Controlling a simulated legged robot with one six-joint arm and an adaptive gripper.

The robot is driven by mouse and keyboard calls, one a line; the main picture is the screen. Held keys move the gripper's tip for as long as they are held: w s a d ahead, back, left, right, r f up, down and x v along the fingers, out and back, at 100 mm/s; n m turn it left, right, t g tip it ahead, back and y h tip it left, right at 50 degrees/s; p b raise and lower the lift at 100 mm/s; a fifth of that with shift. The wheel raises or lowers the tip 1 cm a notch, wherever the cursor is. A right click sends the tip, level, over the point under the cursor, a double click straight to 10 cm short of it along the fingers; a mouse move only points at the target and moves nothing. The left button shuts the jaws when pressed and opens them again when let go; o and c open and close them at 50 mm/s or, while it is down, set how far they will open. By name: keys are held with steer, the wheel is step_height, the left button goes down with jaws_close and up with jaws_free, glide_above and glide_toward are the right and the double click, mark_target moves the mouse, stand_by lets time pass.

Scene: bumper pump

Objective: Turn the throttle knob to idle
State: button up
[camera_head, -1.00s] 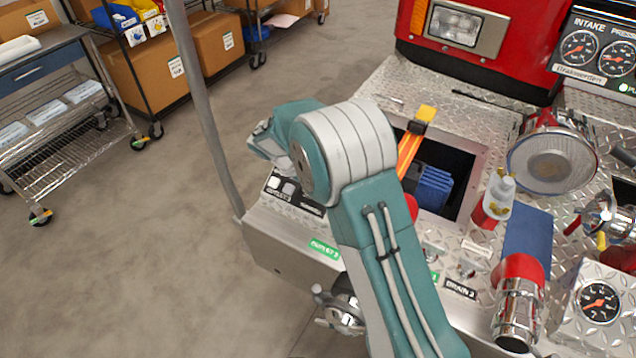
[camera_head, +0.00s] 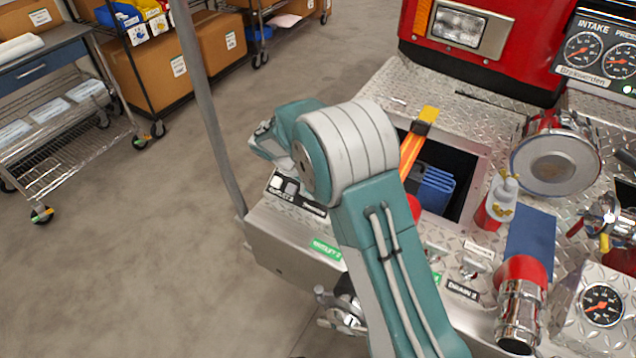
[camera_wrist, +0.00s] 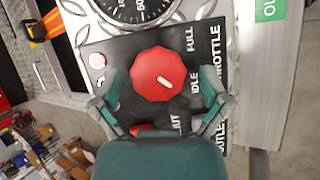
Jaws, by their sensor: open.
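The red throttle knob (camera_wrist: 150,72) sits on a black plate (camera_wrist: 125,48) in the wrist view. The white labels FULL (camera_wrist: 189,40), IDLE (camera_wrist: 194,83) and a partly covered SHUT run down its right side, with THROTTLE along the plate's edge. A short white mark on the knob's face slants down to the right, roughly toward IDLE; its exact aim is hard to tell. My gripper (camera_wrist: 161,84) is open, one finger at each side of the knob. Contact is not clear. In the head view my arm hides the gripper, and I cannot make out the throttle knob.
A gauge (camera_wrist: 130,8) lies above the plate. Another red part (camera_wrist: 143,129) shows partly under my gripper. In the head view, an open recess (camera_head: 462,170), a white-and-red bottle (camera_head: 497,205) and chrome fittings (camera_head: 520,310) crowd the deck; a grey post (camera_head: 205,110) stands left.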

steer(key=v, duration=1.2)
steer(key=shift+f, duration=0.1)
steer(key=s+d+r+m+t+y, duration=0.1)
steer(key=s+d+r+m+y, duration=0.3)
steer(key=s+d+r, duration=0.75)
steer(key=s+d+m+t+y, duration=0.1)
steer(key=s+d+m+t, duration=0.1)
steer(key=s, duration=0.7)
steer(key=s+d+m+t+y, duration=0.1)
steer(key=s+d+m+y, duration=0.1)
steer(key=s+d, duration=0.3)
steer(key=shift+s+r+t, duration=0.2)
steer(key=shift+s+t, duration=0.2)
steer(key=shift+s, duration=1.5)
